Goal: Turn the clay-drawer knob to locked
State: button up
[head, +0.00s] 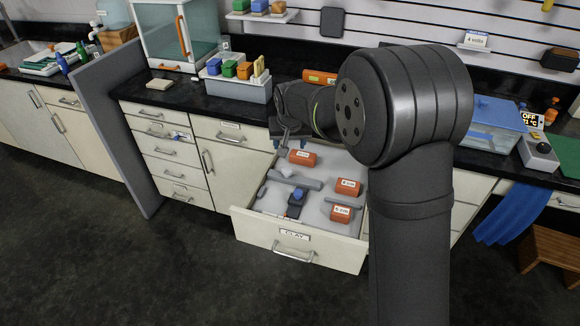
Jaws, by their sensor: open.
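The clay drawer (333,246), with a "CLAY" label and a bar handle (293,253), is pulled open in the head view. I cannot make out a lock knob on its front. Inside lie several orange-brown labelled blocks (303,158), grey dividers and a dark blue item (296,205) that I cannot identify. My gripper (283,140) is small in view near the drawer's back left, by the counter edge. It is open, with nothing seen between its fingers. My arm hides the drawer's right side and part of the counter.
A grey bin (240,91) with coloured blocks and a glass-fronted cabinet (176,35) stand on the black counter left of my arm. A blue-lidded clear box (492,124) and a small device (538,150) stand right. A grey partition (122,135) stands left. Floor before the drawer is clear.

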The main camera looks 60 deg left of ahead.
aim_at(287, 169)
jog(key=x, duration=1.7)
jog(key=shift+a+f, duration=0.25)
jog(key=shift+f, duration=0.1)
jog(key=shift+c, duration=0.4)
jog(key=c, duration=0.9)
